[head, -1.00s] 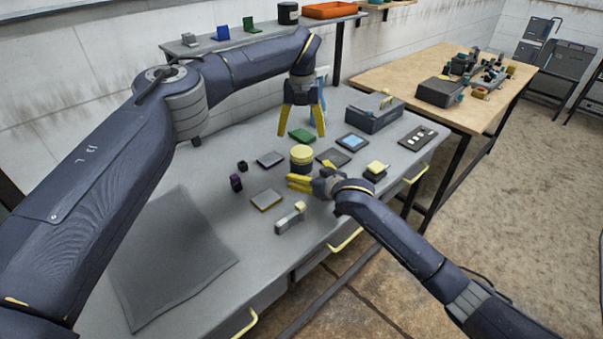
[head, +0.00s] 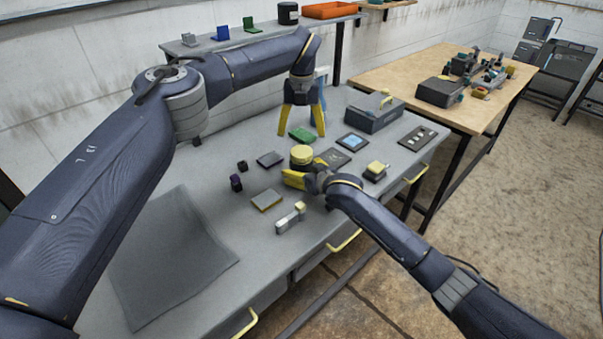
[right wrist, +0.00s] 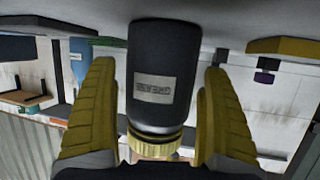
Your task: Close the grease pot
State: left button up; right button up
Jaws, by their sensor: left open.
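The grease pot (head: 302,155) stands upright on the grey bench, a dark cylinder with a yellow lid on top. In the right wrist view the pot (right wrist: 155,75) appears upside down, with its GREASE label facing me. A thin line shows below the ribbed yellow lid (right wrist: 153,147); I cannot tell how tightly it sits. My right gripper (head: 290,177) is at the pot's near side. Its yellow fingers are apart in the right wrist view (right wrist: 157,110), one on each side of the pot, with gaps visible. My left gripper (head: 301,133) is open and empty behind the pot.
A green piece (head: 302,135) lies between the left fingers. Dark flat pieces (head: 270,159) and a blue-screened device (head: 352,142) lie nearby. A grey mat (head: 170,260) lies front left.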

jog(key=c, duration=1.5)
grip_shut()
pick_arm(q)
jog(key=n, duration=1.3)
jog(key=shift+n, duration=0.4)
jog(key=n, duration=1.3)
